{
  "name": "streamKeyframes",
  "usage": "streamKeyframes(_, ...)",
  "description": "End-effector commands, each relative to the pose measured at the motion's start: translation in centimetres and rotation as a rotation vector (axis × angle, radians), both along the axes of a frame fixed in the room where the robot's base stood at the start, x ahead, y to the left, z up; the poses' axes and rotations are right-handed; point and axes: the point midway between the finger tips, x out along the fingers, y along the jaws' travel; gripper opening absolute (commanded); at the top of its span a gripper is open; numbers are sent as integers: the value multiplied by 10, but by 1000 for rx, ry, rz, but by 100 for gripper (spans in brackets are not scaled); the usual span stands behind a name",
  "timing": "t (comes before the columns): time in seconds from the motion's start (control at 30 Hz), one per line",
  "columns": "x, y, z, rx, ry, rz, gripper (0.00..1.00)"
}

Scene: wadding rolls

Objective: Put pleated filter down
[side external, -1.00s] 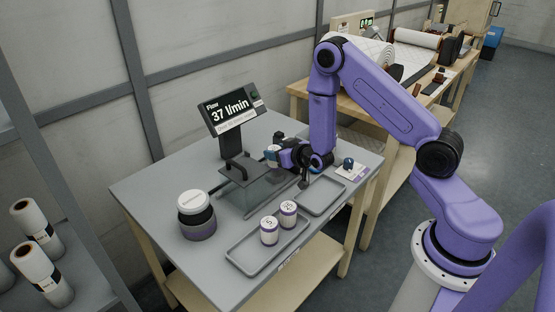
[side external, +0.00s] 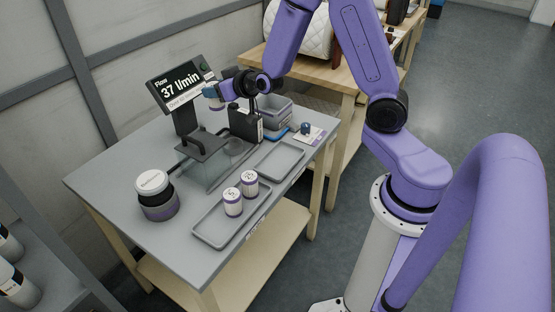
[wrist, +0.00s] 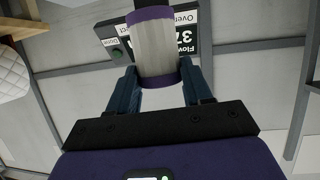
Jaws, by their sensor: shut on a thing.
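My gripper (side external: 212,91) is shut on a pleated filter (wrist: 156,52), a pale cylinder with purple end bands. Blue fingers grip it from both sides in the wrist view. In the side view the filter (side external: 217,103) is small and partly hidden, held above the table in front of the flow display (side external: 180,84), which reads 37 l/min. Two similar white and purple cylinders (side external: 232,203) (side external: 249,184) stand upright in the front grey tray (side external: 213,238). A second grey tray (side external: 279,160) behind it is empty.
A clear box with a dark handled lid (side external: 202,144) stands below the display. A black container (side external: 244,123) and grey bin (side external: 275,108) stand behind it. A blue knob (side external: 306,127) sits on a card.

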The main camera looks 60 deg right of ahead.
Motion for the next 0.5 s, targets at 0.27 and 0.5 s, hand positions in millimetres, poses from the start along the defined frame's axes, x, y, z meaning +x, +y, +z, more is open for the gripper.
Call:
streamKeyframes(0.27,-12,29,46,17,-3,62,14)
streamKeyframes(0.5,-16,18,50,16,0,118,14)
